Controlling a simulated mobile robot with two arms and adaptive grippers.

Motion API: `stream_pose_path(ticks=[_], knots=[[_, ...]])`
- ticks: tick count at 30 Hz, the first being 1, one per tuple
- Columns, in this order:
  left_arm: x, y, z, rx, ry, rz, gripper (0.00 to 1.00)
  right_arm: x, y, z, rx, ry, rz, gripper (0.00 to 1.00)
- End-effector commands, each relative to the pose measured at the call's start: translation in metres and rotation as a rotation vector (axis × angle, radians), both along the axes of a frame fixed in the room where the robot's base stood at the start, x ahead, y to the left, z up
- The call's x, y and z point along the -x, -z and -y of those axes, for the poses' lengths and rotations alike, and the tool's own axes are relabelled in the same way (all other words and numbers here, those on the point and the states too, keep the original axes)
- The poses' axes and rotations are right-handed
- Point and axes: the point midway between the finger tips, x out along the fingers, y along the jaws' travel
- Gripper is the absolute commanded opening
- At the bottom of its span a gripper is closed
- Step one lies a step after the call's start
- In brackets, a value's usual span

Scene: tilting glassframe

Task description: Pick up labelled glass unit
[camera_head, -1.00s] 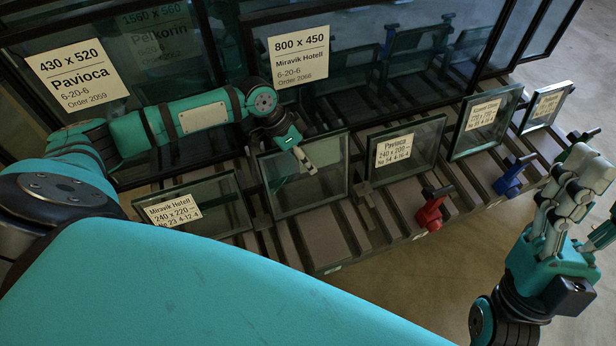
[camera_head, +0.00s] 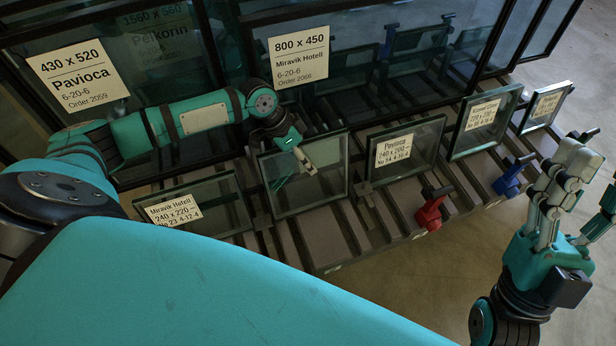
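A small framed glass unit (camera_head: 325,182) stands tilted on the slatted rack, and no label shows on its visible face. My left gripper (camera_head: 307,160) is at its upper edge, with a pale finger in front of the pane. Whether the fingers close on the glass is hidden. Labelled units stand in the same row: Miravik Hotell 240 x 220 (camera_head: 226,200) at the left, Pavioca 240 x 200 (camera_head: 425,146) right of centre, and two smaller ones (camera_head: 500,122) (camera_head: 545,108) further right. My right gripper (camera_head: 578,190) is off the rack at the right, fingers apart and empty.
Large panes labelled Pavioca 430 x 520 (camera_head: 78,78) and Miravik Hotell 800 x 450 (camera_head: 299,58) stand behind the row. A red clamp (camera_head: 430,212) and a blue clamp (camera_head: 508,182) sit at the rack's front edge. The floor (camera_head: 430,280) in front is clear.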

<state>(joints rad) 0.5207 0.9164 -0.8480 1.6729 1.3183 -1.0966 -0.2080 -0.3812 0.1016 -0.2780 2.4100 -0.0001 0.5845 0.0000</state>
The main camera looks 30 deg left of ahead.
Motion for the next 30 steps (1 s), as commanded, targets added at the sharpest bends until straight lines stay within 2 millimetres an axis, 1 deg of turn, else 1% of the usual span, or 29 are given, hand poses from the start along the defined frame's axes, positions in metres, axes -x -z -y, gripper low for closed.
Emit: stream_pose_path(ticks=[11,20,21,30], knots=[[0.0001,0.0007,0.0002,0.000,0.000,0.000,0.46,-0.0048,0.0021,-0.0009,0.010,0.001,-0.028,0.40],[0.0001,0.0010,0.0001,0.000,0.000,0.000,0.46,-0.0050,0.0022,-0.0007,0.011,0.002,-0.029,0.40],[0.0001,0.0010,0.0001,0.000,0.000,0.000,0.45,-0.0049,0.0021,-0.0007,0.011,0.002,-0.029,0.40],[0.0000,0.0009,-0.0001,0.000,0.000,0.000,0.06,-0.0046,0.0018,-0.0006,0.010,0.002,-0.027,0.40]])
